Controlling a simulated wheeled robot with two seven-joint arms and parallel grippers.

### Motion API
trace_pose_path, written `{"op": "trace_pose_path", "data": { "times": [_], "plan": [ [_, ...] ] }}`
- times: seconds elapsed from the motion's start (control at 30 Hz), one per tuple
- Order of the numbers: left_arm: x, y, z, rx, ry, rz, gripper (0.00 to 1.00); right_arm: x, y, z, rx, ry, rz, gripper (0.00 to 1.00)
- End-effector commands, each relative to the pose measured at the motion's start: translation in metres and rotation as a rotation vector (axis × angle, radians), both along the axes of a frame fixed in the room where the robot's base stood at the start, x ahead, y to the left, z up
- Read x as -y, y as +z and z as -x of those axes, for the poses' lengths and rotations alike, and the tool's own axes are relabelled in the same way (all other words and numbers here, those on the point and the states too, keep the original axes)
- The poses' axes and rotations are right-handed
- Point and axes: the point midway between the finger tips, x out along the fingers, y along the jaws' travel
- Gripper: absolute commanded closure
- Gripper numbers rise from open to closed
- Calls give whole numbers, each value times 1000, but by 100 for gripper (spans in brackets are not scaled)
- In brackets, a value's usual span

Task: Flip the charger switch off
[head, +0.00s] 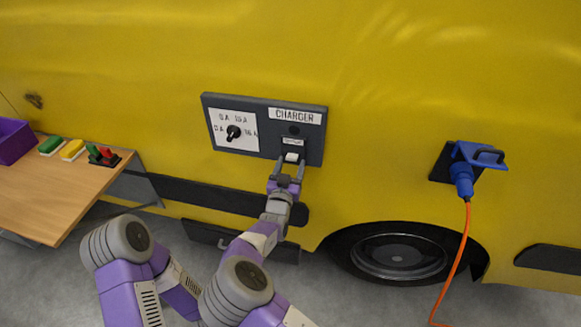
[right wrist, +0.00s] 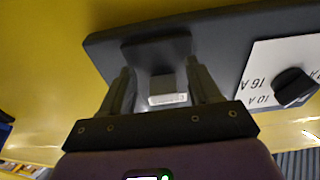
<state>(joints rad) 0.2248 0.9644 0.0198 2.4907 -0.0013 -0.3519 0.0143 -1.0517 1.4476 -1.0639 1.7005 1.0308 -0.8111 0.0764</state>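The dark charger panel (head: 265,101) is on the side of the yellow vehicle, with a "CHARGER" label at its upper right. The small white switch (head: 291,157) is low on the panel's right part; it also shows in the right wrist view (right wrist: 167,92). My right gripper (head: 288,166) is at the panel with its fingers on either side of the switch. In the right wrist view the fingers (right wrist: 162,76) stand apart, with visible gaps beside the switch. I cannot tell which way the switch is set. My left gripper is not in view; only part of that arm shows.
A black dial (head: 233,132) on a white plate marked in amperes is left of the switch. A blue plug (head: 462,178) with an orange cable is in a socket at right.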

Motion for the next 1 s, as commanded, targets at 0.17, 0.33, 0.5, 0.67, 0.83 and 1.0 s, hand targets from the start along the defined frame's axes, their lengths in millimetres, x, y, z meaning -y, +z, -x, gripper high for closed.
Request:
{"op": "trace_pose_path", "data": {
  "times": [0.17,0.33,0.5,0.67,0.83,1.0],
  "plan": [
    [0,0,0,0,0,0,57,0,0,0,0,0,0,38],
    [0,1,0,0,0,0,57,-2,-1,5,-1,0,0,38],
    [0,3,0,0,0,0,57,-10,-3,30,-2,1,0,38],
    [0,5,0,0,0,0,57,-18,-7,54,-1,1,0,38],
    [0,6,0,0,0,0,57,-22,-9,69,0,0,-1,38],
    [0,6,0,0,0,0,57,-23,-9,72,0,0,-1,38]
  ]
}}
